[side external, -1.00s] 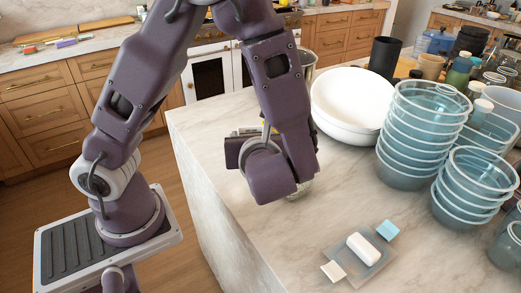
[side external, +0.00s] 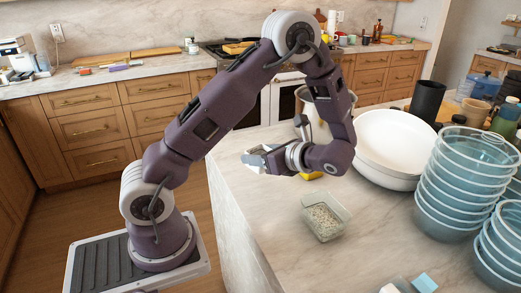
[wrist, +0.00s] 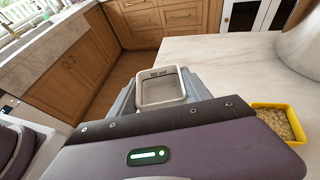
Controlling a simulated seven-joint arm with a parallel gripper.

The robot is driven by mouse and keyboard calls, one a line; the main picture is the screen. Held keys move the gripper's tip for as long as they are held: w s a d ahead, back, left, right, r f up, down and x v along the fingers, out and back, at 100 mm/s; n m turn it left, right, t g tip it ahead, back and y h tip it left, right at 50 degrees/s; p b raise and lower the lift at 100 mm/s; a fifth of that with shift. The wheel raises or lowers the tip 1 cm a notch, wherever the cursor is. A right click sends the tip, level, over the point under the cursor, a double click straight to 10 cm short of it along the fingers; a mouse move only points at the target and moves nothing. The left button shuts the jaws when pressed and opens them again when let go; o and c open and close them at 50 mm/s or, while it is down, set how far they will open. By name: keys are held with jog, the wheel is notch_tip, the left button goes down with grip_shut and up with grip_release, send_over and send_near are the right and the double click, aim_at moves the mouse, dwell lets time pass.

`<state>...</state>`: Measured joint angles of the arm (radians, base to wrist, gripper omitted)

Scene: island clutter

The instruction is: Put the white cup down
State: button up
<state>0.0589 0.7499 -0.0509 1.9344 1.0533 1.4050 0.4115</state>
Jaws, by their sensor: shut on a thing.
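In the side external view the white cup (side external: 254,159) shows partly between the fingers of my gripper (side external: 262,158), held above the counter's left part. The wrist view shows it against the floor and cabinets, close to the counter edge. Its underside is hidden.
The marble counter (side external: 275,215) is clear at front left. A clear tub of grain (side external: 325,217) stands below my wrist. A yellow grain box (wrist: 281,123) and a metal pot (wrist: 302,45) are at right. A white bowl (side external: 395,140) and stacked blue tubs (side external: 455,185) stand farther right.

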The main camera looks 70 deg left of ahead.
send_over(260, 187)
jog(key=shift+f, duration=3.05)
jog(key=shift+d+f, duration=0.1)
jog(key=shift+f, duration=0.6)
jog(key=o, duration=1.5)
notch_tip(260, 187, up, 10)
jog(key=shift+r, duration=0.1)
